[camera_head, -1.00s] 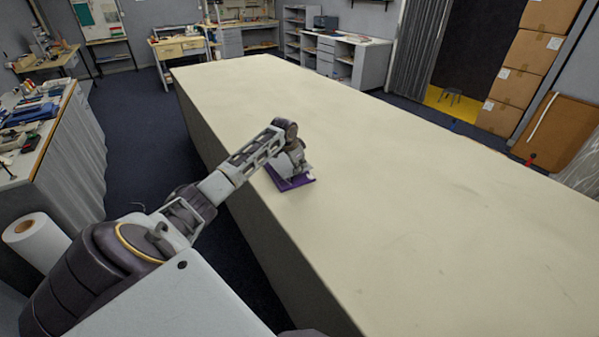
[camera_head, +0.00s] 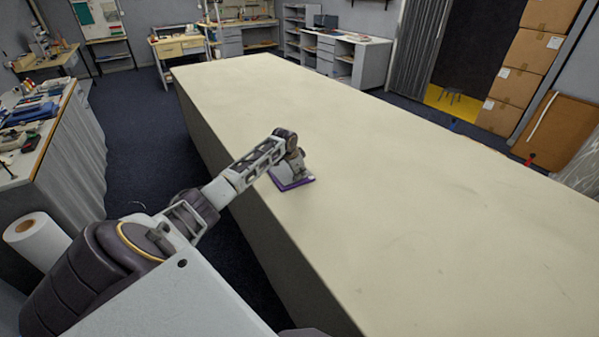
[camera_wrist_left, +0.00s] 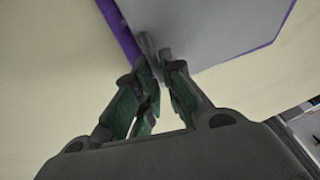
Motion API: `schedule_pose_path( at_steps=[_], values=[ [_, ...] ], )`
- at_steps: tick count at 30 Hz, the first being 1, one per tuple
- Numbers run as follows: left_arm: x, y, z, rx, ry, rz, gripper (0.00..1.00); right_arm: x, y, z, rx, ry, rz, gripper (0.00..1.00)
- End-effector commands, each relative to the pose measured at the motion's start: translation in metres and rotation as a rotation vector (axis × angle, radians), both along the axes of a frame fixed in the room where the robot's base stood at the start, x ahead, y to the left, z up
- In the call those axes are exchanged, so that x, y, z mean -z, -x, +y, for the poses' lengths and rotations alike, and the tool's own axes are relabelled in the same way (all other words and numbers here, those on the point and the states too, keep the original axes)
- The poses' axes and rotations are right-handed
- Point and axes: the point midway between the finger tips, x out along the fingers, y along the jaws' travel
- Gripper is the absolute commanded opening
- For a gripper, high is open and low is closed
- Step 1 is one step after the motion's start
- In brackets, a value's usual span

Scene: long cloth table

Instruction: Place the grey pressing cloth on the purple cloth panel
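The grey pressing cloth (camera_wrist_left: 205,25) lies over the purple cloth panel (camera_wrist_left: 262,45) in the left wrist view, with purple showing along its edges. In the head view the grey cloth (camera_head: 287,178) shows beneath my left gripper, and a strip of the purple panel (camera_head: 297,184) shows along its near edge. My left gripper (camera_wrist_left: 159,62) points down at the cloth's near corner; its fingertips are close together and look closed on that corner. Its fingers are mostly hidden in the head view. My right gripper is out of view.
The long cream-covered table (camera_head: 400,190) is clear to the right of and beyond the panel. The panel lies near the table's left edge. A side bench (camera_head: 60,140) with tools stands to the left, across a dark floor aisle.

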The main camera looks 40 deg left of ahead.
Motion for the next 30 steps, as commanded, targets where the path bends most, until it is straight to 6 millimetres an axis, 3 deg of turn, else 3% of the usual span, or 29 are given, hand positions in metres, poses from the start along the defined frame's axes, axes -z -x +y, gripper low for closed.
schedule_pose_path(
  at_steps=[3,19,30],
  values=[
    [0.0,0.0,0.0,0.0,0.0,0.0,0.29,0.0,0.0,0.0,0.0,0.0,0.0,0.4],
    [-0.006,0.001,0.0,0.0,0.0,0.0,0.29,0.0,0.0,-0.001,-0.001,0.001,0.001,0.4],
    [-0.032,0.013,-0.001,0.001,-0.001,-0.001,0.29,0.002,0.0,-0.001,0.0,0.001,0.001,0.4]
  ],
)
